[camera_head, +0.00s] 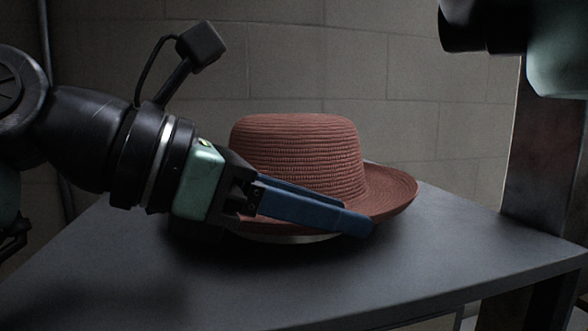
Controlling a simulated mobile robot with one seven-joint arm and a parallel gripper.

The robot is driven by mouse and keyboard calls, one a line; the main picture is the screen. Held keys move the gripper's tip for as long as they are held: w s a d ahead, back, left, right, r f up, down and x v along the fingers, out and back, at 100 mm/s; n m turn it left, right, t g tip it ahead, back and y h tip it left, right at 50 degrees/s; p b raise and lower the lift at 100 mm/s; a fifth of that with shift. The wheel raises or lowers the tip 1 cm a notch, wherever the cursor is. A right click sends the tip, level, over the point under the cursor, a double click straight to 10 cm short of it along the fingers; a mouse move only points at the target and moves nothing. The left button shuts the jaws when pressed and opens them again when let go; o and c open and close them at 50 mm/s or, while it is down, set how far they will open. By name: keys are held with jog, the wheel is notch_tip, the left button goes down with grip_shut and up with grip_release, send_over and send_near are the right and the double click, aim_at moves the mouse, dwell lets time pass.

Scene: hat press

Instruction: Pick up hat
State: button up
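A reddish-brown woven hat (298,150) with a rounded crown and a wide upturned brim sits upright on a dark grey table (330,285). My gripper (356,216) reaches in from the left, low beside the hat, and tilts slightly down to the right. Its two blue fingers lie across the near side of the brim and hide part of it. One finger shows behind and slightly above the other. Whether they are apart or closed, and whether the brim is between them, cannot be made out.
A pale, shiny curved edge (285,238) shows under the hat's near brim. A dark metal post (545,150) stands at the right, with dark and pale green machine parts (520,40) at the upper right. A block wall (430,110) stands behind. The table's front is clear.

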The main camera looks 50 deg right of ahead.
grip_shut()
jog(key=shift+r, duration=0.1)
